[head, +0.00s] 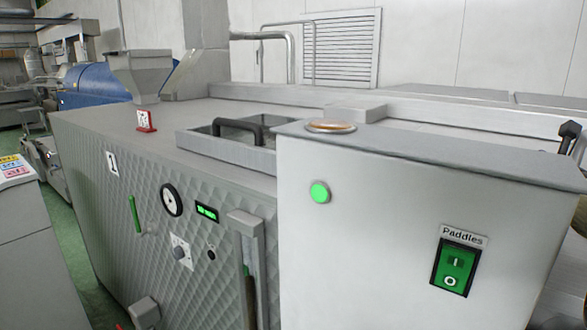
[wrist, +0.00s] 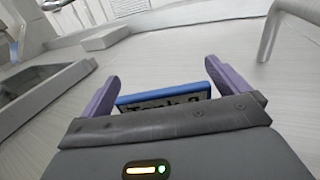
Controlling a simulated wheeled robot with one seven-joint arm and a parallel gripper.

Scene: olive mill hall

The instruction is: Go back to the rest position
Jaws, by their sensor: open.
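My gripper (wrist: 161,84) shows in the wrist view with its two purple fingers spread apart. A blue-edged sign (wrist: 160,97) stands between and beyond the fingers. Its lettering seems to read "Tank 2", but its lower part is hidden by the gripper's dark body. I cannot tell how far the sign is from the fingers. No part of the gripper shows in the head view.
A quilted metal machine (head: 100,215) with a dial (head: 171,200) fills the head view's left. A grey control box (head: 400,200) carries a lit green lamp (head: 320,192) and a green Paddles switch (head: 454,267). A bent pipe (wrist: 272,32) rises at the wrist view's right.

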